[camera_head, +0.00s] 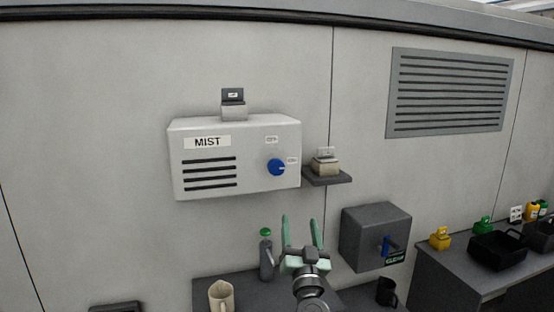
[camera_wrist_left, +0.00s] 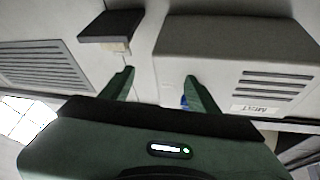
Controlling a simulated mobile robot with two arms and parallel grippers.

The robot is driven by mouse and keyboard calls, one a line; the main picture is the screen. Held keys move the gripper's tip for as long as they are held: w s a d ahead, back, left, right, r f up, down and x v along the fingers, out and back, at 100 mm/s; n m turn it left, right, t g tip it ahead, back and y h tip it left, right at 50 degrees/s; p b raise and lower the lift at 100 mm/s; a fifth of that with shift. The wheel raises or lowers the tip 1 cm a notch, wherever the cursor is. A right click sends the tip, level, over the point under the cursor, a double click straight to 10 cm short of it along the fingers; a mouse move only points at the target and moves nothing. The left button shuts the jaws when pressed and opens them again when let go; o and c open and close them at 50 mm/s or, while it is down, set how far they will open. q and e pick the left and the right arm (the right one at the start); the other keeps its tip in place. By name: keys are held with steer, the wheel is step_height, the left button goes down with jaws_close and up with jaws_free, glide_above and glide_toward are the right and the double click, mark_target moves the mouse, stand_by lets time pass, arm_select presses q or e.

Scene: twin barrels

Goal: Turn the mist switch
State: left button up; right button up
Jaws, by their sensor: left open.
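The white mist box (camera_head: 235,180), labelled MIST, is fixed to the wall. Its round blue switch knob (camera_head: 276,167) is on the right of its front face, with a small label above it and another at its right. A pale mark on the knob is towards the right. My left gripper (camera_head: 302,219) is open and empty, below and slightly right of the knob, apart from it. In the left wrist view, which is upside down, the box (camera_wrist_left: 225,60) shows, and a sliver of the blue knob (camera_wrist_left: 184,102) is mostly hidden behind one finger. My right gripper is not in view.
A small dark shelf (camera_head: 328,177) juts out right of the box with a beige item on it. A dark wall box (camera_head: 374,236) with a blue handle is lower right. A green-topped bottle (camera_head: 266,255) and a cream jug (camera_head: 221,296) stand below.

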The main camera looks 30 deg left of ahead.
mark_target(277, 170)
arm_select(q)
steer(key=s+a+r+n+g+y, duration=0.3)
steer(key=r, duration=0.8)
steer(key=p+x, duration=0.2)
steer(key=x, duration=0.6)
steer(key=shift+a+f, duration=0.1)
steer(key=shift+f, duration=0.05)
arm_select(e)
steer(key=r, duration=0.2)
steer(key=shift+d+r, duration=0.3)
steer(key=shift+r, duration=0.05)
arm_select(q)
jaws_close()
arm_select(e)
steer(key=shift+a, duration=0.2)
